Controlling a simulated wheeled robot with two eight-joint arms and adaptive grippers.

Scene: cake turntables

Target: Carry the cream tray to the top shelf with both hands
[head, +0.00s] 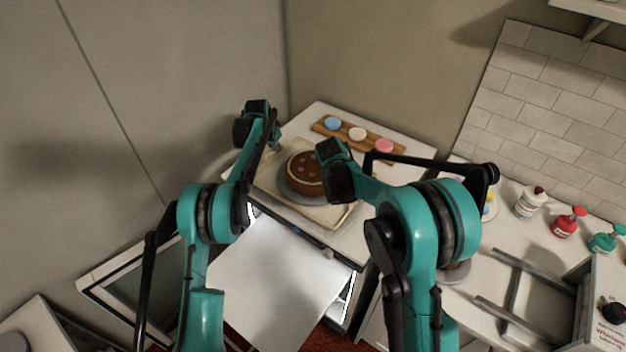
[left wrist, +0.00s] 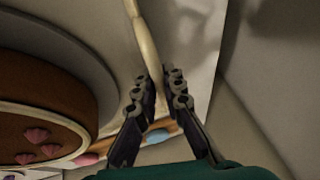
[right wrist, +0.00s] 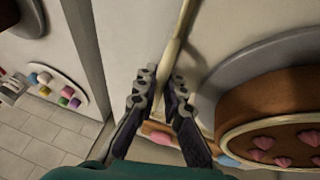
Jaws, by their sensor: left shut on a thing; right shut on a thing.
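The cream tray (head: 322,217) is a pale rectangular tray with a raised rim. A chocolate cake (head: 305,174) with pink decorations sits on a grey round plate (head: 288,190) on it. My left gripper (head: 272,143) is shut on the tray's left rim; in the left wrist view the rim (left wrist: 149,42) runs between its fingers (left wrist: 159,88). My right gripper (head: 346,196) is shut on the opposite rim, partly hidden by its own wrist; in the right wrist view the rim (right wrist: 176,45) lies between its fingers (right wrist: 158,88). I cannot tell whether the tray touches the white top under it.
A wooden board (head: 369,139) with several coloured round items lies behind the tray. A white shelf (head: 598,9) is at the upper right. Bottles (head: 529,202) and a grey frame (head: 512,290) stand on the right counter. A white panel (head: 270,283) juts out in front.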

